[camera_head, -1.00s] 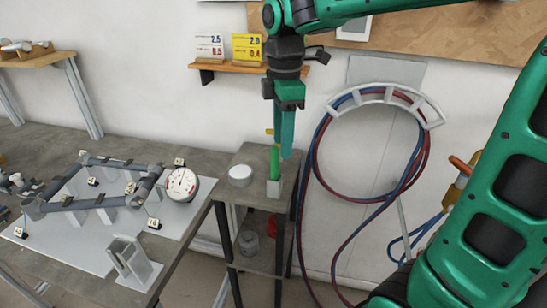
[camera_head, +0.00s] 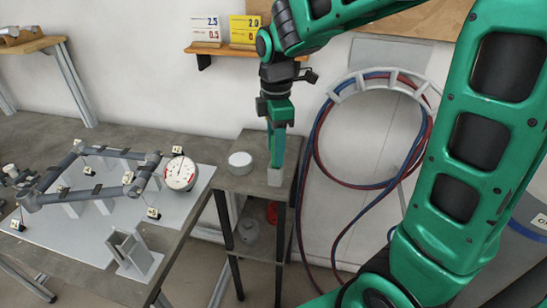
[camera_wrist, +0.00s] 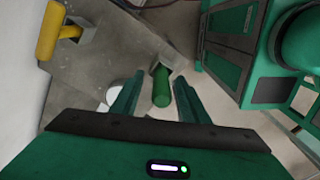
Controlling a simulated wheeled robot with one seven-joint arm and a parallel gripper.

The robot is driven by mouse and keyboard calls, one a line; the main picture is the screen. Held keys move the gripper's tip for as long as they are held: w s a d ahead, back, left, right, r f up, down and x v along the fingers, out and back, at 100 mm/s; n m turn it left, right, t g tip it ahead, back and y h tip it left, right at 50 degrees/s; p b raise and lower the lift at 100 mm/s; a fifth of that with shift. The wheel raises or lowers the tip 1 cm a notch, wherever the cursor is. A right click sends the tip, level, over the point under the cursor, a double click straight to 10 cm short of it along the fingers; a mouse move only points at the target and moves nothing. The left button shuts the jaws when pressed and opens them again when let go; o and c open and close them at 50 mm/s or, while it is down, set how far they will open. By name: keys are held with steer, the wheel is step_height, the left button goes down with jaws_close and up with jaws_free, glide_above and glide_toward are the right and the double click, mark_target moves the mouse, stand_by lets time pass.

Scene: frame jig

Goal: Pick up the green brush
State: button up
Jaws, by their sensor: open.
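The green brush (camera_wrist: 161,90) shows its handle end in the wrist view. It stands in a small grey holder (camera_head: 275,176) on the small side table. The handle lies between the two fingers of my gripper (camera_wrist: 158,76), with a visible gap on each side. In the head view my gripper (camera_head: 277,160) points down right above the holder, and its fingers hide most or all of the brush. My gripper is open and holds nothing. The brush's lower end is hidden in the holder.
A round white-topped container (camera_head: 240,162) stands left of the holder on the small table (camera_head: 246,186). The larger table at left carries a grey frame, a dial gauge (camera_head: 180,173) and a bracket. Red and blue hoses (camera_head: 317,150) hang on the wall at right.

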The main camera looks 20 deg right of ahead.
steer(key=shift+f, duration=0.95)
jaws_close()
steer(key=shift+r, duration=0.1)
step_height(320, 180, up, 10)
steer(key=shift+f, duration=0.1)
